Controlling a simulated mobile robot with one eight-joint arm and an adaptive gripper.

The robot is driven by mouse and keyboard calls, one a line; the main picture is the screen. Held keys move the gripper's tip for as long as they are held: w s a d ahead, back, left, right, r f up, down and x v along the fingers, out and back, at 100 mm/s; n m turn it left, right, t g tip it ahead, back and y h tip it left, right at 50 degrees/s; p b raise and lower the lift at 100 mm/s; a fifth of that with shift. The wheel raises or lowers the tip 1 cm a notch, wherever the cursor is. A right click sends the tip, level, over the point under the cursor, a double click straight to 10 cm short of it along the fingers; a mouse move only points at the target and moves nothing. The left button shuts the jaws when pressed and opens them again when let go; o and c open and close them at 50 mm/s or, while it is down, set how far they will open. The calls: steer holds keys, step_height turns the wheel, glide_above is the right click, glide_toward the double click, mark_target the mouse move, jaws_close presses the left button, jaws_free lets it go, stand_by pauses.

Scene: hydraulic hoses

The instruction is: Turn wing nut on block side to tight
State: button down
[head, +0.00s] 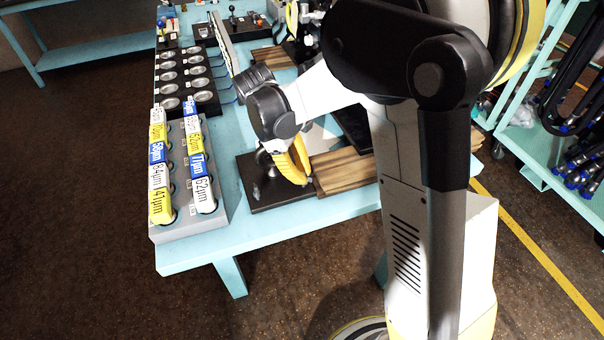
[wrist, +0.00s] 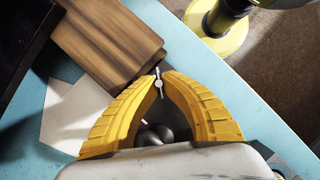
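A small silver wing nut (wrist: 158,84) shows in the wrist view between my yellow fingertips, with its wings nearly in line with the fingers. My gripper (wrist: 160,76) has its two curved fingers brought close together at the tips, one on each side of the nut. I cannot tell whether they touch it. In the head view my gripper (head: 304,178) points down at the table, beside a dark base plate (head: 275,199). The wing nut is hidden there. A rounded dark metal shape (wrist: 154,135) shows between the finger bases in the wrist view.
A wooden block (head: 343,171) lies right of my gripper; a wooden piece also shows in the wrist view (wrist: 105,40). A grey rack (head: 190,222) with labelled tubes stands left on the blue table (head: 262,237). A dark tray of round cups (head: 188,78) is behind it.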

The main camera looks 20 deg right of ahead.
steer(key=c, duration=1.6)
jaws_free()
steer(key=v, duration=0.8)
steer(key=shift+a, duration=0.15)
